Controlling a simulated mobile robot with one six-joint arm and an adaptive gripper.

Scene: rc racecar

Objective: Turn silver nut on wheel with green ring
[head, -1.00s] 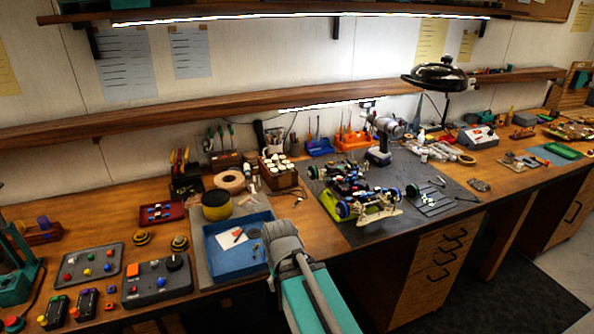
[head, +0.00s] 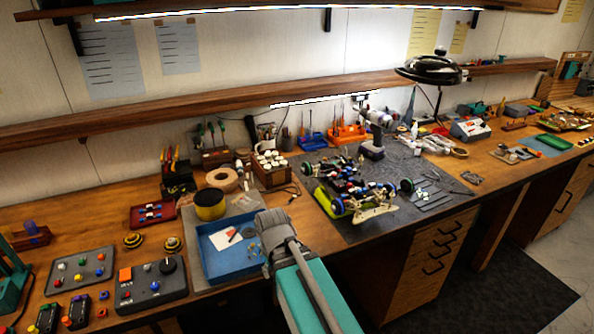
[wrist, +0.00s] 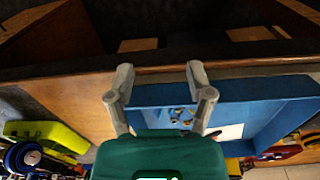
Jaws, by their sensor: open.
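The RC racecar (head: 352,190) stands on a yellow-green stand (head: 326,202) on the dark mat. A wheel with a green ring (head: 407,185) is at its right side, and another green-edged wheel (head: 307,168) is at its far left. The silver nut is too small to make out. My gripper (head: 268,222) is left of the car, over the front right of the blue tray. In the wrist view my gripper (wrist: 160,82) has its fingers spread and empty above the bench's front edge. A blue-rimmed car wheel (wrist: 24,157) shows at the lower left there.
The blue tray (head: 205,262) holds a white card and small parts. A drill (head: 374,135) stands behind the car, and a black lamp (head: 430,72) hangs at the right. A grey parts tray (head: 432,199) lies right of the car. The mat's front area is clear.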

